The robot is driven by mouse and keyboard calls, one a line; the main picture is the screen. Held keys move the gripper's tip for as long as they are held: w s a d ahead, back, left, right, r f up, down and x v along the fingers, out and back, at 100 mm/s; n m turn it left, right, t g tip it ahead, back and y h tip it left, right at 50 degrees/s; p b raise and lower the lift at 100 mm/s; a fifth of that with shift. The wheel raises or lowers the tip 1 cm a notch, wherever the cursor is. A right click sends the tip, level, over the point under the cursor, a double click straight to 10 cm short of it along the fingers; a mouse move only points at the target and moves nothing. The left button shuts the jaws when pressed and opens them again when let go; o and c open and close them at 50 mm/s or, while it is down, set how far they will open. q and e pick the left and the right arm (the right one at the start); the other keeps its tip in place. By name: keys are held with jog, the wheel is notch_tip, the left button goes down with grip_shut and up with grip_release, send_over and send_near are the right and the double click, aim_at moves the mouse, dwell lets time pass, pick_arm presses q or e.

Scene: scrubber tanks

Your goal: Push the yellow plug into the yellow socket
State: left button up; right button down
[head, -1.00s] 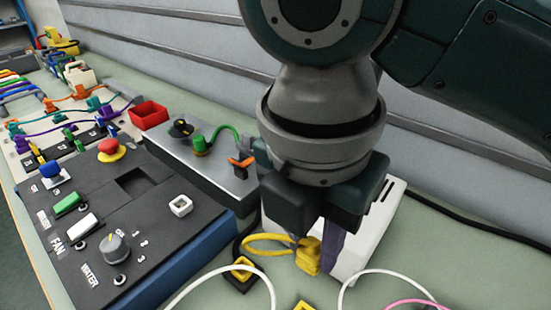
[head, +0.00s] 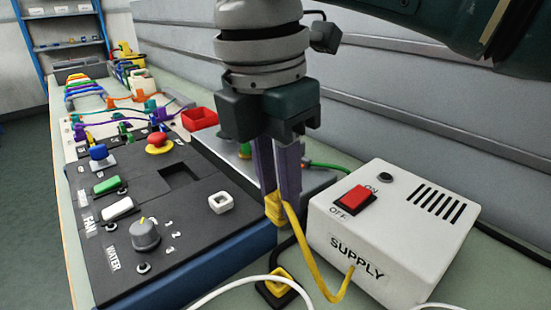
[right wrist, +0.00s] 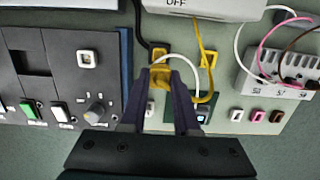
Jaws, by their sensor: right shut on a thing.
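My right gripper (head: 276,190) is shut on the yellow plug (head: 276,209), which hangs at its fingertips above the bench, left of the white supply box. A yellow cable runs from the plug to the front of that box. A yellow socket with a black rim (head: 279,287) lies on the bench below and in front of the plug, apart from it. In the right wrist view the plug (right wrist: 160,77) sits between the fingertips, just short of that socket (right wrist: 159,54) in the picture. A second yellow-faced piece (right wrist: 208,59) lies to its right. My left gripper is out of view.
The white supply box (head: 380,235) with a red switch stands close to the right. A dark control panel (head: 190,240) with knobs and buttons stands at the left. White cables (head: 240,285) loop in front. A white terminal block (right wrist: 275,78) shows in the right wrist view.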

jog(key=shift+r+p, duration=0.15)
jog(key=shift+p, duration=0.45)
jog(key=shift+f+b, duration=3.15)
jog(key=shift+f, duration=2.1)
jog(key=shift+r, duration=0.1)
jog(key=shift+p, duration=0.45)
jog(key=shift+f, duration=0.25)
jog(key=shift+f+b, duration=0.75)
jog(key=shift+f, duration=0.05)
jog(key=c, duration=0.6)
grip_release()
jog(key=shift+o, duration=0.5)
